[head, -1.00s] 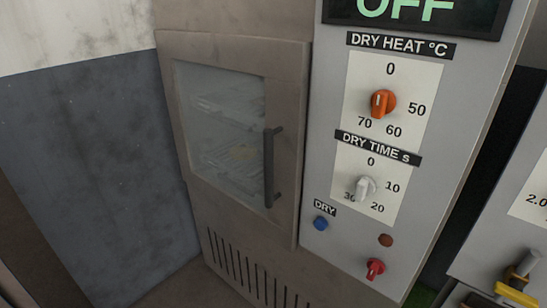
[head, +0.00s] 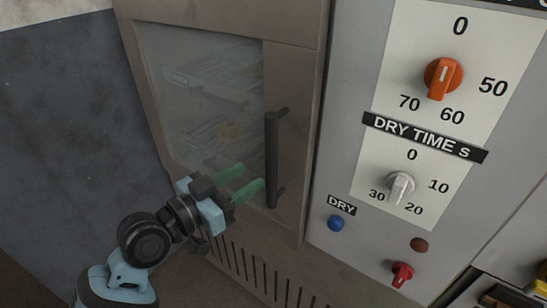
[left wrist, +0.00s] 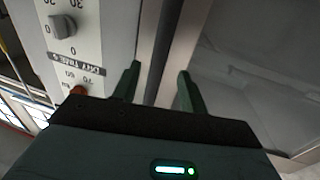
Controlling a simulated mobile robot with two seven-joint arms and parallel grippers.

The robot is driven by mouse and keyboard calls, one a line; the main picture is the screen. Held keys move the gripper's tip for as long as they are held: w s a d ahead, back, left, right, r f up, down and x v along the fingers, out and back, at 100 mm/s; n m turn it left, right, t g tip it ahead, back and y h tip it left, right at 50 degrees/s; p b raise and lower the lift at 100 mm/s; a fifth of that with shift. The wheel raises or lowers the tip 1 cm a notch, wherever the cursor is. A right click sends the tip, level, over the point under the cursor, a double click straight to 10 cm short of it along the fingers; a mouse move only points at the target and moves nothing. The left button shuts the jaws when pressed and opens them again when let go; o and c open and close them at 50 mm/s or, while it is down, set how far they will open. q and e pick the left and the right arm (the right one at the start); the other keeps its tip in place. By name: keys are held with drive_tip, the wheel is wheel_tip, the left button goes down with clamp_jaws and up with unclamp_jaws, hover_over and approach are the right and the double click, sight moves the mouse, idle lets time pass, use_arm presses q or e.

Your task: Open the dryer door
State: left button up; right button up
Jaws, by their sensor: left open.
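The dryer door (head: 294,130) is shut, with a glass window and a brown frame. Its dark vertical bar handle (head: 271,160) stands on the door's right side. My left gripper (head: 253,176) is open, with green fingers pointing right toward the lower part of the handle. The fingertips look close to the bar in the head view; I cannot tell whether they touch it. In the left wrist view the two fingers (left wrist: 158,68) are apart, with nothing clearly clamped between them. Racks show dimly behind the glass. My right gripper is not in view.
The grey control panel (head: 345,120) right of the door carries an orange knob (head: 443,78), a white knob (head: 400,187), a blue button (head: 336,223) and a red knob (head: 402,272). A dark wall (head: 60,130) stands left of the dryer.

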sight(267, 165)
use_arm(q)
drive_tip(key=shift+w+d+r, duration=0.1)
drive_tip(key=shift+d, duration=0.2)
drive_tip(key=shift+p+x, duration=0.35)
drive_tip(key=shift+x, duration=3.2)
drive_tip(key=shift+c, duration=0.3)
clamp_jaws()
